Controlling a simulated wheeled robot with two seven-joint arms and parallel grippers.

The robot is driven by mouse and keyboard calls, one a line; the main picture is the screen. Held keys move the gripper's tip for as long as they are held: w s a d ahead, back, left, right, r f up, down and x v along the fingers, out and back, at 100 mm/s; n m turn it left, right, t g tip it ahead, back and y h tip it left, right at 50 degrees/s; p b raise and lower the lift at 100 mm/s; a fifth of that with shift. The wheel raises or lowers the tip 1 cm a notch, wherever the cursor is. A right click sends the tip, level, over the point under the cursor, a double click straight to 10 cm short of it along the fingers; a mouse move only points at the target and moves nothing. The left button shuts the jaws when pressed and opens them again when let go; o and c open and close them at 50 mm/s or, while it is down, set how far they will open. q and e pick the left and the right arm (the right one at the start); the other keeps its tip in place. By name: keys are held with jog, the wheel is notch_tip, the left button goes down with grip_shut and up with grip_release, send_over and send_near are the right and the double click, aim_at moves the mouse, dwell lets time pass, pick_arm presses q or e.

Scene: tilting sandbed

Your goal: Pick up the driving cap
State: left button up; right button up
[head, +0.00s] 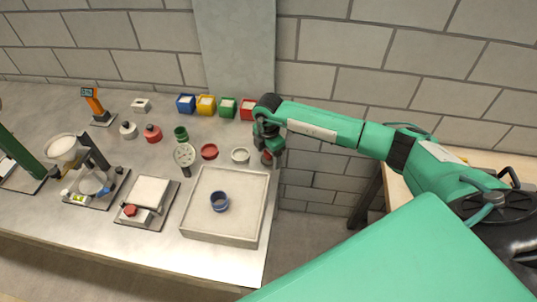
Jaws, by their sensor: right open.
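No label shows which thing is the driving cap. A low red round cap-like piece (209,151) lies on the bench behind the sand tray, and a pale grey ring-shaped piece (240,155) lies to its right. A blue ring (219,202) stands in the sand tray (262,222). My right gripper (267,155) is open and points down at the bench's right edge, right of the grey piece. A small dark reddish shape shows at its fingertips; I cannot tell what it is. My left gripper is not in view.
Blue (186,104), yellow (206,105), green (227,107) and red (248,109) bins stand along the back. A green cup (180,133) and red jar (153,134) stand left of the red piece. A perforated disc tool (184,155) lies close by. Instruments fill the left.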

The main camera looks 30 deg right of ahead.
jog(key=shift+c, duration=0.2)
jog(key=c, duration=1)
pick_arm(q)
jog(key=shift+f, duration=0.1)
pick_arm(e)
jog(key=shift+o, duration=0.2)
jog(key=shift+r, duration=0.15)
